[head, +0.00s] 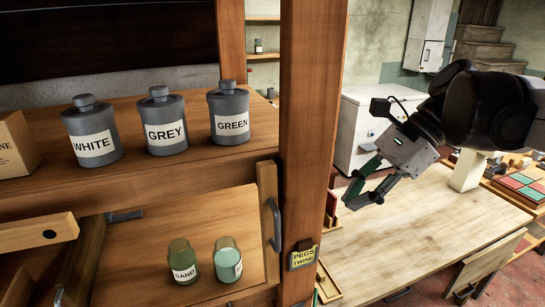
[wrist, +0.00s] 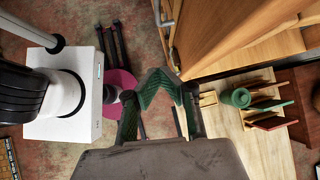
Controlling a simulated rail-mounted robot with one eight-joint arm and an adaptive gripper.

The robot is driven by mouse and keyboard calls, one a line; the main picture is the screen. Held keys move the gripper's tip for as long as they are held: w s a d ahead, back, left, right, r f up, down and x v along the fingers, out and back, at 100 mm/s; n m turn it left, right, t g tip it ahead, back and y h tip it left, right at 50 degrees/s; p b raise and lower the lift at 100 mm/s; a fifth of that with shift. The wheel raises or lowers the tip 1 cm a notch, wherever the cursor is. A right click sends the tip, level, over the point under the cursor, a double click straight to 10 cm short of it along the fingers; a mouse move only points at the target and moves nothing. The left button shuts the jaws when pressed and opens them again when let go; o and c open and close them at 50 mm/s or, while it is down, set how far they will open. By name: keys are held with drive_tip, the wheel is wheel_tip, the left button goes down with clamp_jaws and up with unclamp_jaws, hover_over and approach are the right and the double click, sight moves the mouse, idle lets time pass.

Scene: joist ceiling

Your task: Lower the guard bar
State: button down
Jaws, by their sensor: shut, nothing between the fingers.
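My gripper (head: 350,201) is shut and empty, in the air over the workbench, right of the wooden post and well apart from the shelves. Its fingers also show in the wrist view (wrist: 168,90). I cannot tell for sure which part is the guard bar. A short horizontal wooden bar (head: 38,232) with a dark hole near its end sticks in at the left, below the upper shelf. An upright wooden strip (head: 267,205) with a grey handle (head: 275,226) stands at the lower compartment's right end. My gripper touches neither.
Grey WHITE, GREY and GREEN canisters (head: 165,123) stand on the upper shelf. A SAND jar (head: 183,262) and a pale green jar (head: 228,260) stand below. The wooden post (head: 310,120) separates shelves and gripper. The workbench (head: 420,225) has a clear middle.

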drive_tip(key=shift+m+y, duration=0.4)
drive_tip(key=shift+m, duration=0.1)
drive_tip(key=a+f, duration=0.1)
drive_tip(key=a, duration=0.2)
drive_tip(key=a+f+p, duration=0.1)
drive_tip(key=a+f, duration=0.1)
drive_tip(key=a, duration=0.1)
drive_tip(key=a+f, duration=0.2)
drive_tip(key=a, duration=0.1)
drive_tip(key=shift+s+a+f+p, duration=0.1)
drive_tip(key=shift+s+a+p, duration=0.1)
drive_tip(key=shift+a+p, duration=0.1)
drive_tip(key=shift+a, duration=0.55)
drive_tip(key=shift+a, duration=0.1)
